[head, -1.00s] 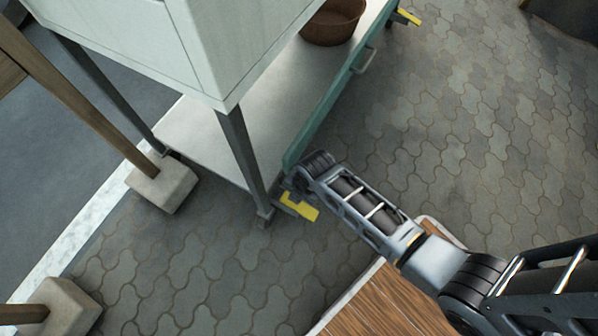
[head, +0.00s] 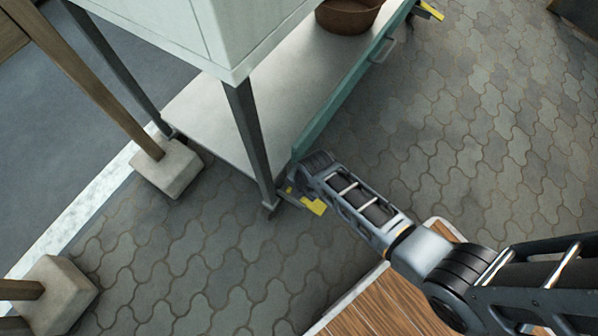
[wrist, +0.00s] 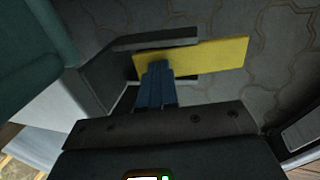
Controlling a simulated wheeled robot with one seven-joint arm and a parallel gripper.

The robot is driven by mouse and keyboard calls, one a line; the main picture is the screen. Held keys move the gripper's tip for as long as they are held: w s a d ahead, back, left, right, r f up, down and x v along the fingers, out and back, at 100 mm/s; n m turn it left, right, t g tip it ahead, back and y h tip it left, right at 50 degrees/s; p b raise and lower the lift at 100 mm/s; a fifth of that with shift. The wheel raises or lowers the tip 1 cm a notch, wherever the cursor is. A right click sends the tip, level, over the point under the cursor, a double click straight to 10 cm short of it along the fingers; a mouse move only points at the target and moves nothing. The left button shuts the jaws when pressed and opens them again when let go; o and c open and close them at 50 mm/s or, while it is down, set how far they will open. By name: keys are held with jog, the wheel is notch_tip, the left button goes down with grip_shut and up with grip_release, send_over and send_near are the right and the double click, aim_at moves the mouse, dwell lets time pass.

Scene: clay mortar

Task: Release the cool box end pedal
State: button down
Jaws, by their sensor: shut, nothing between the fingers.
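The cool box (head: 215,35) is a pale cabinet on dark metal legs, with a grey lower shelf (head: 240,100). The yellow end pedal (head: 316,207) sits low at its near leg, just above the paving. In the wrist view the pedal (wrist: 215,60) is a flat yellow plate crossing ahead of a dark bracket. My gripper (wrist: 157,68) is shut and empty, its blue fingertips overlapping the pedal's left part in the picture. I cannot tell whether they press on it. In the head view my arm's end hides the fingers.
A green side panel (head: 335,105) with a handle runs along the shelf, close to my arm. A brown bowl (head: 346,18) stands on the shelf. Another yellow pedal (head: 431,11) shows at the far end. Wooden posts in pale blocks (head: 165,168) stand at left. Paving at right is clear.

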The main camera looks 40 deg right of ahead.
jog(key=shift+w+a+g, duration=0.1)
jog(key=shift+w+g, duration=0.3)
jog(key=shift+g, duration=0.1)
jog(key=shift+w+a+f, duration=0.1)
jog(key=shift+w+f, duration=0.25)
jog(key=shift+f, duration=0.3)
jog(key=r+p, duration=0.1)
jog(key=r, duration=0.1)
jog(key=r+p, duration=0.2)
jog(key=r, duration=0.1)
jog(key=r+p, duration=0.1)
jog(key=r, duration=0.1)
jog(key=shift+s+r+p, duration=0.4)
